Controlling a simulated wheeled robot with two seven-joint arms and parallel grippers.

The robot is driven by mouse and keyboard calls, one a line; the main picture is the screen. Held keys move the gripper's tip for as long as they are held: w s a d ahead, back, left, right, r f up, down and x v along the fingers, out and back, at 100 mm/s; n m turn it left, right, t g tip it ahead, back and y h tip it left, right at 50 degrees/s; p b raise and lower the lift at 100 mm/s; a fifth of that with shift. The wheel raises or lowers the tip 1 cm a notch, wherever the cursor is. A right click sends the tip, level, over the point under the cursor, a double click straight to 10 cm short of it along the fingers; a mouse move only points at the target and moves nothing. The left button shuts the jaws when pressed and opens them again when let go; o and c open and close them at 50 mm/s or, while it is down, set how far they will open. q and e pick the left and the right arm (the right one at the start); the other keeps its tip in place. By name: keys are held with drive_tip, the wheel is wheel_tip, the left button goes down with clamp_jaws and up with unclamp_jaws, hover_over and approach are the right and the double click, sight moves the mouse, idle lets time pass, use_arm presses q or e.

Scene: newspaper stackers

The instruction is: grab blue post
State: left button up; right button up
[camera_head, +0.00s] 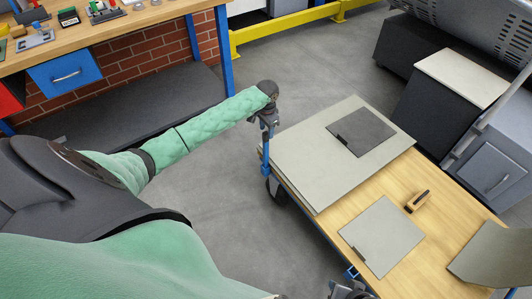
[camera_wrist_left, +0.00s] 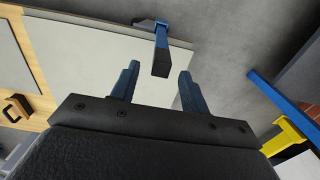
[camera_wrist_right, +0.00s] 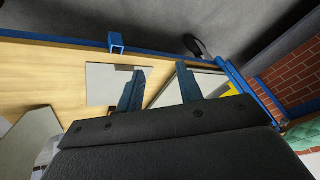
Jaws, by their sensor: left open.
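In the left wrist view the blue post (camera_wrist_left: 162,38) has a dark end that appears in the gap between the fingers of my left gripper (camera_wrist_left: 158,70). My left gripper (camera_head: 268,122) is open, just above the post in the head view; I cannot tell whether its fingers reach around it. My right gripper (camera_wrist_right: 160,80) is open and empty. A second blue post (camera_wrist_right: 116,43) shows ahead of its fingers, up and left, at the cart edge.
A workbench (camera_head: 110,45) stands at upper left. A yellow rail (camera_head: 285,27) lies behind. Bare floor separates bench and cart.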

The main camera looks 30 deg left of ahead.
sight(266, 138)
use_arm(q)
drive_tip(key=shift+s+a+f+p, duration=0.1)
drive_tip(key=shift+f+p, duration=0.05)
drive_tip(key=shift+f, duration=1.25)
drive_tip(key=shift+s+f+p, duration=0.1)
drive_tip(key=shift+f+p, duration=0.05)
drive_tip(key=shift+f, duration=1.2)
clamp_jaws()
use_arm(e)
drive_tip(key=shift+s+d+r, duration=0.1)
drive_tip(key=shift+s+r, duration=0.05)
drive_tip(key=shift+r, duration=0.45)
drive_tip(key=shift+s+d+r, duration=0.1)
drive_tip(key=shift+r, duration=0.5)
